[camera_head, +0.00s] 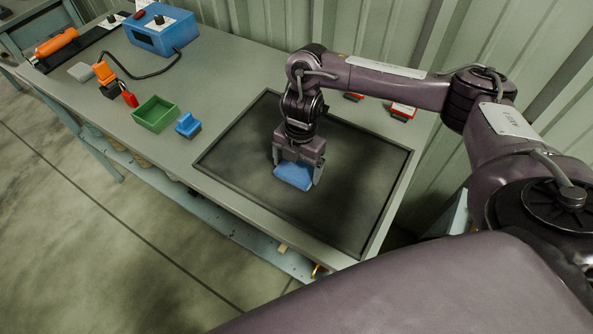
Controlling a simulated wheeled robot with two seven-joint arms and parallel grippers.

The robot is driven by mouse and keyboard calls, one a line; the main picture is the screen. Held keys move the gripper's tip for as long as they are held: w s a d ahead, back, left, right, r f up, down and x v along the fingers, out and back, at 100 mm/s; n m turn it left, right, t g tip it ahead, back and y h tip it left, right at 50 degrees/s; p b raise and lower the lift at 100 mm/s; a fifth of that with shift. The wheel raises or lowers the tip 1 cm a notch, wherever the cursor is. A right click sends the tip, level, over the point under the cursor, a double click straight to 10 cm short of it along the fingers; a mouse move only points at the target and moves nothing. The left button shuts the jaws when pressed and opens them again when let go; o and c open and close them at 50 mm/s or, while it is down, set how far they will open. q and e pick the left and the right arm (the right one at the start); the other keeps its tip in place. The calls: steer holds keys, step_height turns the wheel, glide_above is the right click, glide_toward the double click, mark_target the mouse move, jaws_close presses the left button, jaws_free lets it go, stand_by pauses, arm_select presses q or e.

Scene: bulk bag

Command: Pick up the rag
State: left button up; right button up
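A small blue piece that looks like the rag (293,176) is at the middle of the dark, framed mat (235,152) on the workbench. My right gripper (297,175) points down over it, with its two fingers spread wide, one on each side of the blue piece. I cannot tell whether the fingers press on it or whether it is lifted off the mat. The gripper body hides its far edge. My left gripper is not in view.
Left of the mat are a blue block (187,125), a green open bin (155,114) and orange and red items (104,72). A blue box (161,30) with a cable stands farther back. Red-and-white items (402,111) lie behind the mat, near the ribbed wall.

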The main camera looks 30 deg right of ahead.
mark_target(296, 169)
steer(key=shift+c, duration=1.3)
steer(key=shift+r, duration=0.1)
steer(key=shift+r, duration=0.45)
step_height(296, 169, up, 19)
steer(key=p, duration=0.4)
steer(key=shift+p, duration=0.35)
steer(key=shift+o, duration=1.4)
steer(key=shift+c, duration=0.9)
steer(key=shift+a, duration=0.1)
